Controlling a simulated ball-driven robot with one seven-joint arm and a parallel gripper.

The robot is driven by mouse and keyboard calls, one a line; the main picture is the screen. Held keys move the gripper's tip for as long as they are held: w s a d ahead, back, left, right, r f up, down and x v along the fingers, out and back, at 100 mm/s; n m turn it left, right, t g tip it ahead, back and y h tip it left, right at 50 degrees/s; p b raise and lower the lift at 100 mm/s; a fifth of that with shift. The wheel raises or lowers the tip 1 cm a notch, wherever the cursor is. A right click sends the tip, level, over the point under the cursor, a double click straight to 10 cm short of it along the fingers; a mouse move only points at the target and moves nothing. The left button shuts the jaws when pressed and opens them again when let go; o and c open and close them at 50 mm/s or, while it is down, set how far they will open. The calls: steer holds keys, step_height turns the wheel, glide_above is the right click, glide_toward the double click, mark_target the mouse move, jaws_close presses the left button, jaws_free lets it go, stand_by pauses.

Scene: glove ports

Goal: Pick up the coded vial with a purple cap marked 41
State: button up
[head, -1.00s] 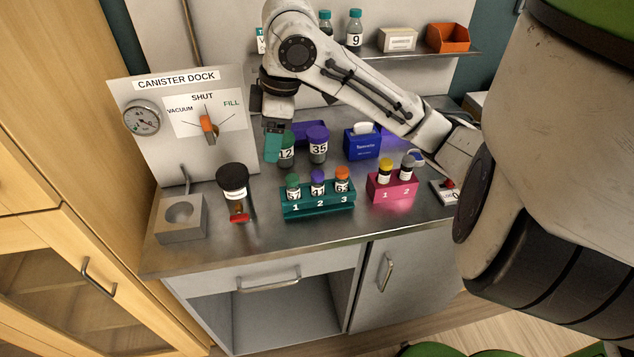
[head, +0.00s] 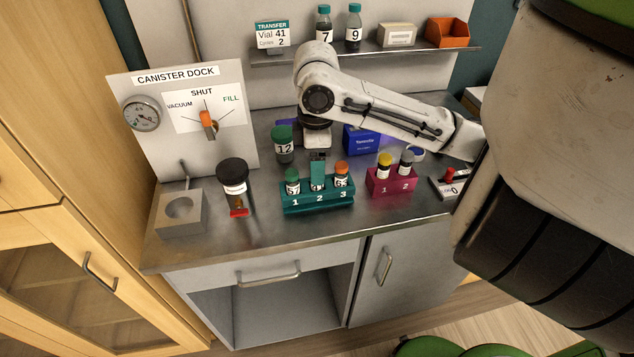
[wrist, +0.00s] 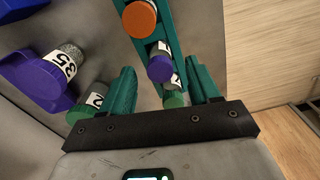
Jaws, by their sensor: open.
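The teal rack (head: 318,205) on the steel bench holds a green-capped vial (head: 292,182) in slot 1 and an orange-capped vial (head: 341,174) in slot 3. My gripper (head: 318,170) is over slot 2, its teal fingers hiding most of that vial in the head view. In the wrist view the purple-capped vial (wrist: 160,68) sits in the rack between the orange and green caps. My gripper (wrist: 163,88) is open there, one finger on each side of the row, with the purple cap between and apart from both. Its number is not readable now.
A larger vial marked 12 (head: 282,145) and a larger purple-capped vial marked 35 (wrist: 62,68) stand near the rack. A dark-capped canister (head: 233,180) stands left and a pink rack (head: 390,182) right. The transfer card (head: 272,35) reads Vial 41, 2.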

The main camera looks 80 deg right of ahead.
steer(key=shift+f, duration=1.35)
steer(key=shift+c, duration=0.2)
steer(key=c, duration=1.1)
